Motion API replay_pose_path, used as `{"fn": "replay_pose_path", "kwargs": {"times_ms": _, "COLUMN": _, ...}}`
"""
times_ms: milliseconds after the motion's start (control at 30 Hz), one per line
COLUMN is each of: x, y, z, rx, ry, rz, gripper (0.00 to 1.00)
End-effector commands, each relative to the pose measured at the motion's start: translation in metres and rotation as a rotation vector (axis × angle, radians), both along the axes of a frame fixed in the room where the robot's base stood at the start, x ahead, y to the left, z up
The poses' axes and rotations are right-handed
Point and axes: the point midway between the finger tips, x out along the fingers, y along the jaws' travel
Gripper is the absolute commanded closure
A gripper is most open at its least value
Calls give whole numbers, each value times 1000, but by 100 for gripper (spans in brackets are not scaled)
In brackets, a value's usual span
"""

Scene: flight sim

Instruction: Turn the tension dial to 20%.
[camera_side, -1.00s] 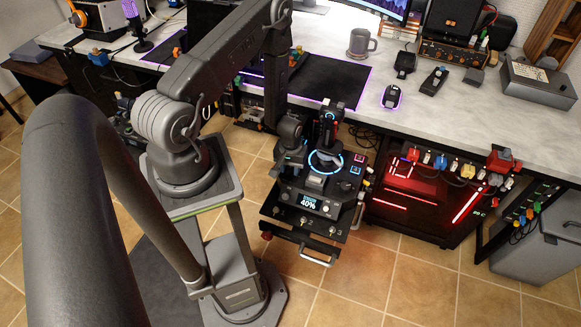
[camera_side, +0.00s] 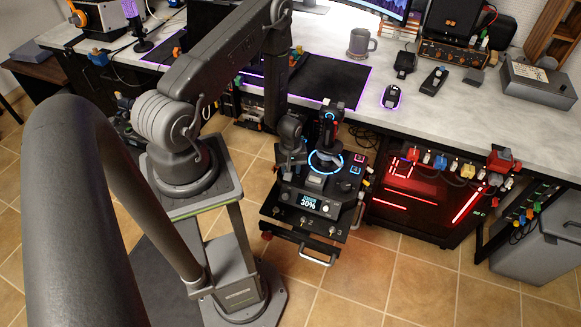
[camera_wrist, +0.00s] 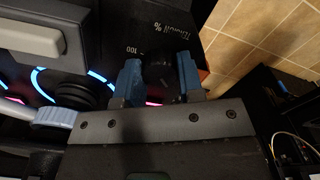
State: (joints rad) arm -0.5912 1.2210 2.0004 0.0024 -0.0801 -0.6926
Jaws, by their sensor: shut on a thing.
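The tension dial (camera_wrist: 158,68) is a dark round knob beside a printed "Tension %" label in the wrist view. My gripper (camera_wrist: 160,80) has its blue fingers on either side of the dial and is shut on it. In the side view my gripper (camera_side: 284,168) is at the left of the joystick base, and I cannot make out the dial there. The small display (camera_side: 309,204) on the front of the base reads 30%.
The joystick (camera_side: 329,125) stands upright on the base, with a blue glowing ring around its foot. A row of numbered toggle switches (camera_side: 308,221) lies in front of the display. The desk edge (camera_side: 340,108) is just behind.

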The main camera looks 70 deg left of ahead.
Motion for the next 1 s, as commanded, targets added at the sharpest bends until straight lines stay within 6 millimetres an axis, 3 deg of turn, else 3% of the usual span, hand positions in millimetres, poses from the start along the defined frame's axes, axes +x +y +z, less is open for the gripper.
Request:
{"fn": "replay_pose_path", "kwargs": {"times_ms": 400, "x": 0, "y": 0, "z": 0, "rx": -1, "ry": 1, "rz": 239, "gripper": 89}}
{"fn": "replay_pose_path", "kwargs": {"times_ms": 1000, "x": 0, "y": 0, "z": 0, "rx": -1, "ry": 1, "rz": 291, "gripper": 89}}
